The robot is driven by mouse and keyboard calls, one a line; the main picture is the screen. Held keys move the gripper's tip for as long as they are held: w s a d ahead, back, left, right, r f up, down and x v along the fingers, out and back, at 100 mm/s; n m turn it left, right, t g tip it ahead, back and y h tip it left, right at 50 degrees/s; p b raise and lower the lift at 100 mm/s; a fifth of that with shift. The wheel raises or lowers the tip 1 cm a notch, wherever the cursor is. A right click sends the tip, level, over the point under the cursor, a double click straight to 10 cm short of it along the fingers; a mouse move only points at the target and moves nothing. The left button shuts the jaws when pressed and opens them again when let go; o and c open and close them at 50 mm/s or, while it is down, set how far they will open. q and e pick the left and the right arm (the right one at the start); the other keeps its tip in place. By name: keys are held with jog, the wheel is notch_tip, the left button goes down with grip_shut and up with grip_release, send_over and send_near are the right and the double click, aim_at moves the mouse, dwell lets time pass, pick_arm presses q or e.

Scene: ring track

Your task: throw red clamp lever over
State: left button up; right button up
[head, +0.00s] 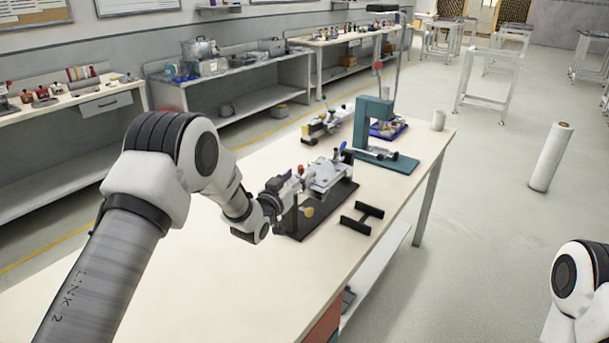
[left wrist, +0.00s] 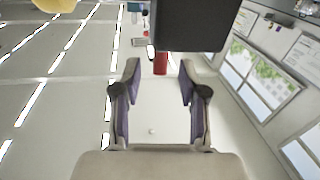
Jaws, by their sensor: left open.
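A fixture with a metal plate (head: 328,174) on a dark base stands on the pale workbench. A small red handle (head: 300,170), which looks like the clamp lever, shows at its near left end. In the left wrist view a red cylinder (left wrist: 160,63) sits ahead of the gap between my fingers, apart from them. My left gripper (head: 285,188) is at the near left end of the fixture, and its fingers (left wrist: 158,88) are open with nothing between them. Its tips are hard to make out in the head view. My right gripper is out of view.
A yellow knob (head: 309,211) is low on the fixture. A black H-shaped piece (head: 361,217) lies to its right. A teal press (head: 374,125) and another fixture (head: 325,123) stand farther back. The near bench top (head: 200,285) is clear.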

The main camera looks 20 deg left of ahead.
aim_at(300, 172)
pick_arm(q)
jog(key=w, duration=0.4)
jog(key=shift+w+d+f, duration=0.1)
jog(key=shift+d, duration=0.2)
grip_shut()
jog(key=shift+r+p, duration=0.2)
jog(key=shift+p, duration=0.2)
jog(key=g+p, duration=0.1)
jog(key=g, duration=0.1)
jog(key=w+p, duration=0.1)
jog(key=shift+d+r+g+p, duration=0.25)
jog(key=shift+r+g+p, duration=0.05)
jog(key=shift+g, duration=0.1)
jog(key=shift+w+f+m+g+y+p, duration=0.15)
jog(key=shift+f+m+g+y+p, duration=0.2)
jog(key=shift+g, duration=0.25)
